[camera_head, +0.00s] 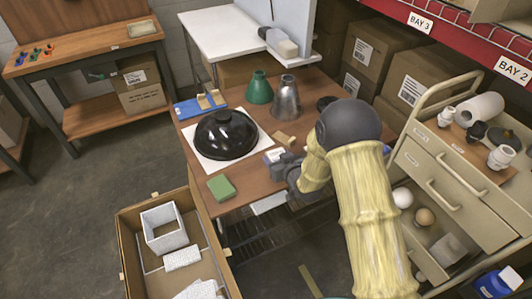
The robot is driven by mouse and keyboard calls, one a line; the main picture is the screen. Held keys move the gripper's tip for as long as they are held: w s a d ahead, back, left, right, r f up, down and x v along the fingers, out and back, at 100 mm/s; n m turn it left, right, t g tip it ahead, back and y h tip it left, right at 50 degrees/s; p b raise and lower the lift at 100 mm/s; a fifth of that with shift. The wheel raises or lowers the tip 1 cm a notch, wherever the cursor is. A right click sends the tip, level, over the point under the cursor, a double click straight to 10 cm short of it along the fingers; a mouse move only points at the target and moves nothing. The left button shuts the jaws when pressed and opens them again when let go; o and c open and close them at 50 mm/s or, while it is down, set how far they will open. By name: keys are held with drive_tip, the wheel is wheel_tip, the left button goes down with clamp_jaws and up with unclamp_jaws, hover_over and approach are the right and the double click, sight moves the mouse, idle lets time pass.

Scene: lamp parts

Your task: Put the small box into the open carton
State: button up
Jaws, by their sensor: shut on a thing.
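The small box (272,155), pale with a bluish side, is at my gripper (281,164) over the right part of the wooden workbench. My gripper is shut on it. The dark gripper body and my arm hide part of the box, and I cannot tell whether it touches the bench. The open carton (128,245) is brown and stands on the floor at lower left, below and left of my gripper. It holds a white square foam frame and other white foam pieces.
The workbench (228,205) carries a black dome (226,136) on a white sheet, a green block (221,188), a green cone shade (260,88) and a metal shade (287,97). A drawer cart (450,185) stands right. Floor left of the carton is clear.

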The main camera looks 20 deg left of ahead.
drive_tip(key=w+d+f+m+t+h, duration=0.2)
drive_tip(key=d, duration=0.8)
drive_tip(key=w+d+f+m+t+h, duration=0.1)
drive_tip(key=w+d+f+m+h, duration=0.15)
drive_tip(key=d, duration=0.75)
drive_tip(key=s+d+f+m+h, duration=0.1)
drive_tip(key=s+d+m+h, duration=0.1)
drive_tip(key=d, duration=0.7)
drive_tip(key=s+d+f+m+t+h, duration=0.1)
drive_tip(key=s+d+m+h, duration=0.2)
drive_tip(key=d, duration=0.7)
drive_tip(key=shift+f+h, duration=0.25)
drive_tip(key=shift+h, duration=0.1)
drive_tip(key=shift+s, duration=0.1)
